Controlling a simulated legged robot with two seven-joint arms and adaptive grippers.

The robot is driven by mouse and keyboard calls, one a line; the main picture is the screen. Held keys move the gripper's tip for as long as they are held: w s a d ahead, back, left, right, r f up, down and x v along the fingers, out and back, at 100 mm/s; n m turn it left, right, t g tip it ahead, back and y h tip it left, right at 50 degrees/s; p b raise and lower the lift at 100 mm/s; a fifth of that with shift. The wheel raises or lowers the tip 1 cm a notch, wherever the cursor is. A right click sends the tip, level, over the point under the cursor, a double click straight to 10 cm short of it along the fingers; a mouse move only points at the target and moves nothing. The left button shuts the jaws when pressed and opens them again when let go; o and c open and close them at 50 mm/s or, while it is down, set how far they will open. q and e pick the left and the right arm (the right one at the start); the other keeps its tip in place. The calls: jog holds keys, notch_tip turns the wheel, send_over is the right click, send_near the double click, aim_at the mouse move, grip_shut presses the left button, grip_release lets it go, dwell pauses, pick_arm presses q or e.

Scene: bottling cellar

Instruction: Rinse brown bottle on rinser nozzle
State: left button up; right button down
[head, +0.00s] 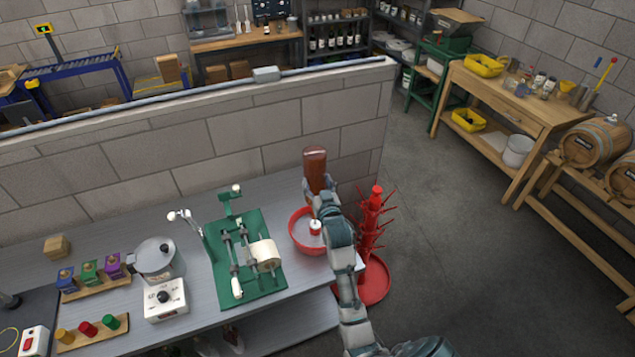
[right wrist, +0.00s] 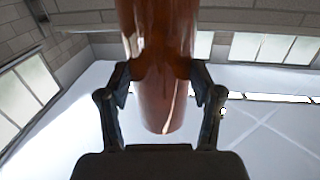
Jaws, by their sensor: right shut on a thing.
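The brown bottle (head: 315,165) is in my right gripper (head: 318,190), which is shut on it above the back of the red rinser bowl. In the right wrist view the bottle (right wrist: 158,60) stands between both fingers (right wrist: 158,85), its rounded end toward the camera. The red rinser bowl (head: 296,238) sits at the right end of the grey bench, with a red and white nozzle (head: 315,227) in it. The bottle is apart from the nozzle, behind it in the picture. Its lower part is hidden by my gripper. My left gripper is not in view.
A red bottle-drying tree (head: 372,225) stands just right of the bench end. A green labelling machine (head: 245,255) is left of the bowl. A low block wall (head: 240,140) runs behind the bench. A pot (head: 155,258) and small coloured boxes (head: 90,270) are farther left.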

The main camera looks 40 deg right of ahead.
aim_at(318, 191)
jog(key=shift+f+b, duration=0.45)
jog(key=shift+f, duration=0.6)
jog(key=shift+f, duration=0.15)
jog(key=shift+f, duration=0.3)
jog(key=shift+f, duration=0.15)
jog(key=shift+f+b, duration=0.45)
jog(key=shift+f, duration=0.65)
